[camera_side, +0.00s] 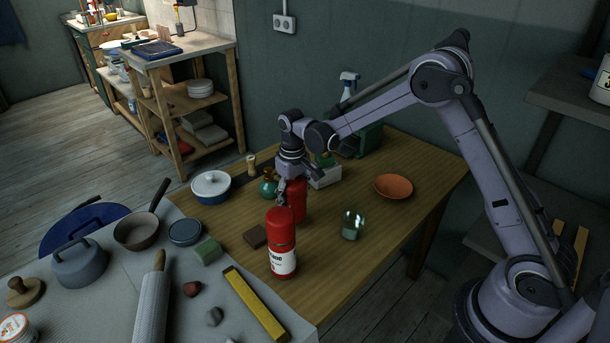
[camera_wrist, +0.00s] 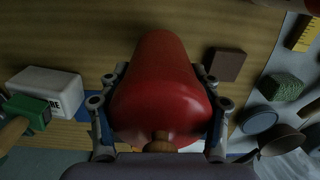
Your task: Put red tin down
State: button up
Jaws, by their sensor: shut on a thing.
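The red tin (camera_side: 297,203) is a smooth red cylinder under my gripper (camera_side: 291,182), in the middle of the wooden table (camera_side: 390,232). In the wrist view the red tin (camera_wrist: 160,85) fills the space between the two fingers of my gripper (camera_wrist: 160,120). The fingers are shut on its sides. In the side view its lower front is partly hidden by a taller red canister with a white label (camera_side: 282,250). I cannot tell whether its base touches the table.
A brown block (camera_side: 255,236) lies left of the canister. A glass jar (camera_side: 352,225) and an orange bowl (camera_side: 393,187) stand to the right. A white-lidded pot (camera_side: 211,187), a teal round vessel (camera_side: 268,188) and a white box (camera_side: 325,178) are nearby. The table's right front is clear.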

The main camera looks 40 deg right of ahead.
aim_at(294, 205)
jog(key=shift+f, duration=1.65)
jog(key=shift+f, duration=0.1)
jog(key=o, duration=1.2)
